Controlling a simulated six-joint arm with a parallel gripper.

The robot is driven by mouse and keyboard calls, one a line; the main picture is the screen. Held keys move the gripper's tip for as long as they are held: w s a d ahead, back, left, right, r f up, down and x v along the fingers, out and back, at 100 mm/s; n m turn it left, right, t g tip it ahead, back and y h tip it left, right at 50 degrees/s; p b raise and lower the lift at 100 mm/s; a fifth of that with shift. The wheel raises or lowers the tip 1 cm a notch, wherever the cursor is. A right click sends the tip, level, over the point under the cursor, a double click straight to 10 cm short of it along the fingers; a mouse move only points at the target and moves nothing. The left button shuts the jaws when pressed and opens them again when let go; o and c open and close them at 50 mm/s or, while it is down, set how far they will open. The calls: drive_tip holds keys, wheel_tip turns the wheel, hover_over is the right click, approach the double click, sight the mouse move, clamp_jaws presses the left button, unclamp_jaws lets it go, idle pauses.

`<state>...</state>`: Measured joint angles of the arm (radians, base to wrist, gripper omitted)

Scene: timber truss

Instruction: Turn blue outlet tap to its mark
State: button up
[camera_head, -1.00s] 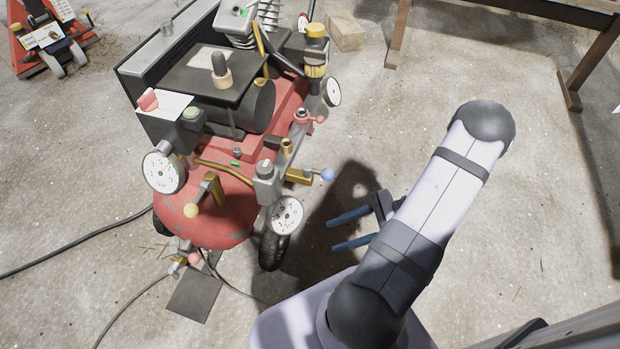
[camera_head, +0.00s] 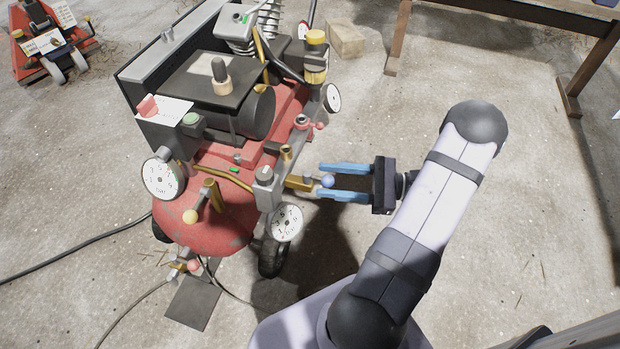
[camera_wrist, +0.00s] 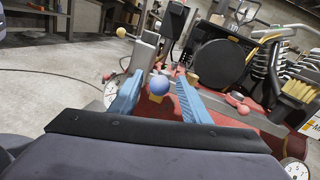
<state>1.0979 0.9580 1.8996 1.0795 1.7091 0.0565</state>
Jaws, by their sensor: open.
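The blue outlet tap (camera_head: 327,181) is a blue ball on a short lever at the end of a brass fitting (camera_head: 300,184), on the right side of the red compressor (camera_head: 212,222). My gripper (camera_head: 343,182) is open, with its two blue fingers pointing left, one on each side of the blue ball in the head view. In the wrist view the blue ball (camera_wrist: 160,85) shows between the two fingertips, with a gap on both sides. The tap's mark cannot be made out.
A pressure gauge (camera_head: 286,222) sits just below the fingers, and a red tap (camera_head: 317,126) above them. A yellow-knobbed tap (camera_head: 190,216) is further left. A wooden trestle (camera_head: 490,12) stands at the back right.

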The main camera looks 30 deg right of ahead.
sight(321, 180)
drive_tip(key=shift+b+x, duration=0.65)
drive_tip(key=shift+x, duration=1.85)
